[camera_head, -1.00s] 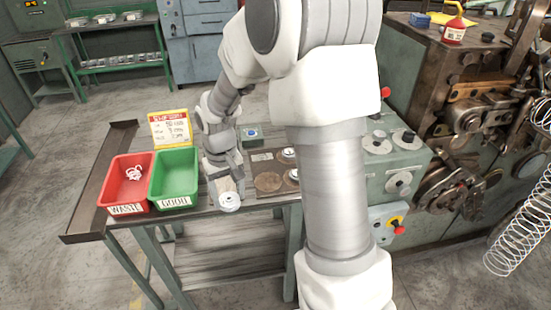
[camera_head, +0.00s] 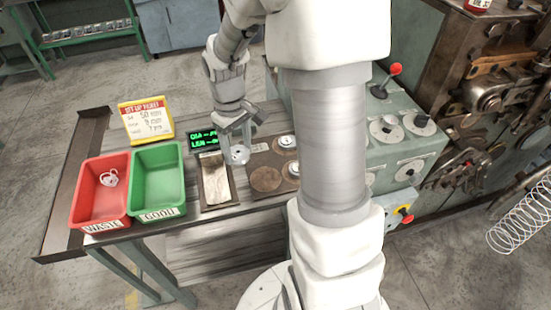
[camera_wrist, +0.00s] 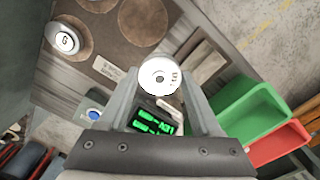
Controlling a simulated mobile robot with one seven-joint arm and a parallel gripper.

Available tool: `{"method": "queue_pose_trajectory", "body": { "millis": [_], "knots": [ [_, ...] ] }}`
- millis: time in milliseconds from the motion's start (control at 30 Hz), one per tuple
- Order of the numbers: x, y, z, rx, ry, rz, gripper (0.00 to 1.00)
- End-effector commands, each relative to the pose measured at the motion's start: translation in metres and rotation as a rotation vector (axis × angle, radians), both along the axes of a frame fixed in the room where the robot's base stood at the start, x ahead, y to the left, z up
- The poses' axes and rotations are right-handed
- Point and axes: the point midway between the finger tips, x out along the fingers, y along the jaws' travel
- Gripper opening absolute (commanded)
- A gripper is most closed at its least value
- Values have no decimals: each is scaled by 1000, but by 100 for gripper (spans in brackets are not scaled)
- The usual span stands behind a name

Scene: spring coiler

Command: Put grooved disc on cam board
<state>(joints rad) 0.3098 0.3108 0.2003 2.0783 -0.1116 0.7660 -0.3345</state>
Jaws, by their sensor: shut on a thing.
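My gripper (camera_head: 238,140) is shut on the grooved disc (camera_head: 238,154), a small pale disc with a centre hole. In the wrist view the disc (camera_wrist: 158,77) sits between the fingertips with its face toward the camera. The cam board (camera_head: 256,150) is a brown board just right of the gripper on the bench. It bears dark round spots and two pale discs, at its back (camera_head: 288,141) and right side (camera_head: 293,168). The wrist view shows a disc marked G (camera_wrist: 67,42) and bare round spots (camera_wrist: 142,20). The held disc is left of the board; its height is unclear.
A tray (camera_head: 207,196) lies left of the board, with a green-lettered display (camera_head: 203,140) behind it. Green (camera_head: 158,180) and red (camera_head: 101,190) bins and a yellow-edged sign (camera_head: 146,122) stand farther left. The coiler machine (camera_head: 420,150) is at right. My arm hides part of the bench.

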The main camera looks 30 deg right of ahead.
Motion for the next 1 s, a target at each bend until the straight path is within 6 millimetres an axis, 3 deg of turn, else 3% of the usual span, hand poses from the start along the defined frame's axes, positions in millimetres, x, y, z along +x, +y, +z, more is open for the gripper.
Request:
{"method": "queue_pose_trajectory", "body": {
  "millis": [200,533,800,1000],
  "knots": [
    [-30,-47,12,-4,7,255,0],
    [-82,-100,28,4,12,651,0],
    [-118,-124,36,16,5,907,0],
    [-126,-128,37,18,2,988,0]
  ]
}}
